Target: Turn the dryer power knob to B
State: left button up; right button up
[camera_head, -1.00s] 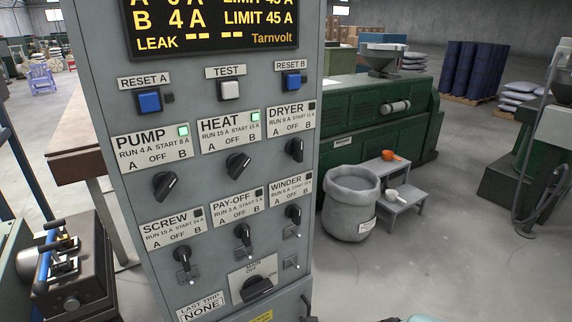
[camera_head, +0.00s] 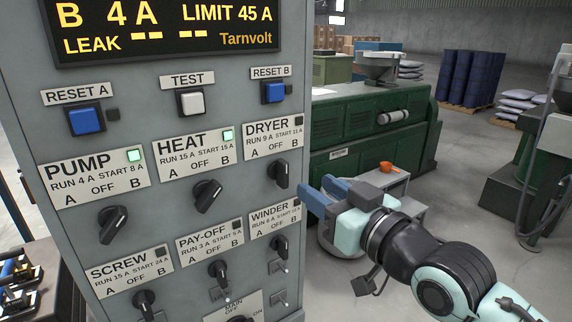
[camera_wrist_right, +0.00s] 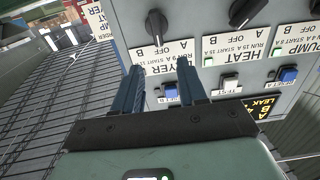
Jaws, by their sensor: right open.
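The dryer power knob (camera_head: 279,174) is a black pointer knob under the DRYER label (camera_head: 272,136) on the grey control panel. It stands about upright, towards OFF, and the dryer lamp (camera_head: 299,121) is dark. My right gripper (camera_head: 320,193) is open and empty, just right of the knob and apart from it. In the right wrist view the panel appears upside down. There the dryer knob (camera_wrist_right: 157,27) shows beyond and roughly between the open fingertips (camera_wrist_right: 160,65). My left gripper is not in view.
The heat knob (camera_head: 208,196) and the winder knob (camera_head: 279,245) are close neighbours of the dryer knob. The blue RESET B button (camera_head: 274,92) is above. A green machine (camera_head: 375,130) and a small step (camera_head: 400,190) stand behind my right arm.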

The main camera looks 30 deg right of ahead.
aim_at(286, 166)
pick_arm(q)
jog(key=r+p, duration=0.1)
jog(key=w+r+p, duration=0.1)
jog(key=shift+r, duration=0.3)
pick_arm(e)
jog(key=w, duration=1)
jog(key=shift+w+a, duration=0.15)
jog(key=shift+a, duration=0.2)
grip_shut()
